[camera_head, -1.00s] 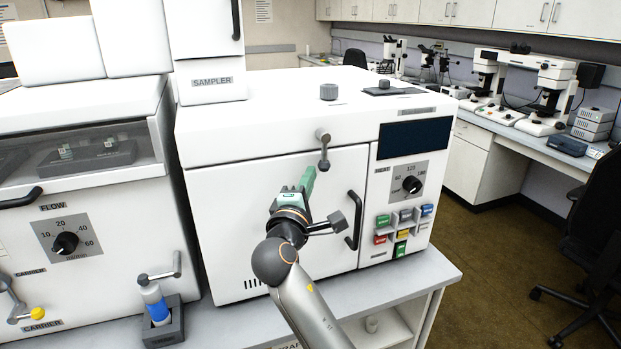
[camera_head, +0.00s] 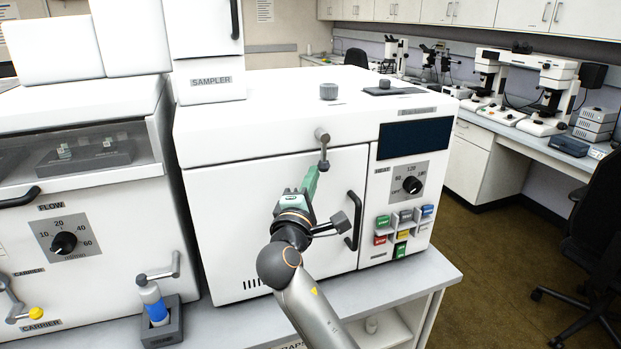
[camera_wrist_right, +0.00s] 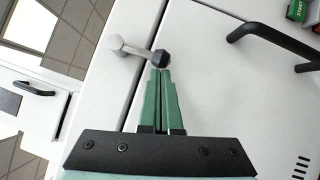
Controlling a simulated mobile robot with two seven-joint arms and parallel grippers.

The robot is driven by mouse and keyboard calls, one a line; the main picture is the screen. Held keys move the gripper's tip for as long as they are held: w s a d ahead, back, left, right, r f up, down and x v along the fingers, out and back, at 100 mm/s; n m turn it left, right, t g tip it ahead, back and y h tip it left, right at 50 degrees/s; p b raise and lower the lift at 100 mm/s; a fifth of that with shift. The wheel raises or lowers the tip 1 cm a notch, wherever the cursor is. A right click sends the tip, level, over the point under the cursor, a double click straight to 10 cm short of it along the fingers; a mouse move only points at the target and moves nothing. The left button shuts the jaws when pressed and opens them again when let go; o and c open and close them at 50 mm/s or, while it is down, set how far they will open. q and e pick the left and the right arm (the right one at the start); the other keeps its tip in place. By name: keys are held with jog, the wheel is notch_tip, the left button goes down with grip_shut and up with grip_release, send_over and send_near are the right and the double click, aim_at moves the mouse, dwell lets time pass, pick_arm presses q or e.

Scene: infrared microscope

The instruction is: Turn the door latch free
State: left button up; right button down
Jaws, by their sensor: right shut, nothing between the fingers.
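The door latch (camera_head: 323,148) is a grey lever with a round pivot at the top edge of the white oven door (camera_head: 235,220). In the head view its arm hangs down from the pivot. In the right wrist view the latch (camera_wrist_right: 133,47) shows a grey pivot and a dark faceted knob at its end. My right gripper (camera_head: 312,172) has green fingers, shut with nothing between them. The fingertips (camera_wrist_right: 160,72) are right at the knob; whether they touch it I cannot tell. My left gripper is not in view.
A black door handle (camera_head: 354,220) stands out right of my right gripper. Beside the door are a heat dial (camera_head: 412,185) and several coloured buttons (camera_head: 403,232). A flow unit (camera_head: 120,200) stands at the left. The space before the door is otherwise clear.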

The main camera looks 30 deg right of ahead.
jog(key=shift+d+f, duration=0.1)
jog(key=shift+d, duration=0.05)
pick_arm(q)
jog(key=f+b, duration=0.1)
jog(key=b, duration=0.1)
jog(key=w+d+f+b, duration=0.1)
jog(key=b, duration=0.1)
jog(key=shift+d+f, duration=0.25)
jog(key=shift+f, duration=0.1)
pick_arm(e)
jog(key=s+d+r+n+t+y, duration=0.1)
jog(key=d+n+t+y, duration=0.3)
jog(key=n, duration=0.6)
jog(key=s+d+r+n+t+y, duration=0.1)
jog(key=d+n+t+y, duration=0.3)
jog(key=n, duration=0.7)
jog(key=t, duration=0.2)
jog(key=shift+d+t, duration=0.3)
jog(key=shift+d, duration=0.05)
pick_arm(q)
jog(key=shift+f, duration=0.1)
pick_arm(e)
jog(key=shift+f, duration=0.1)
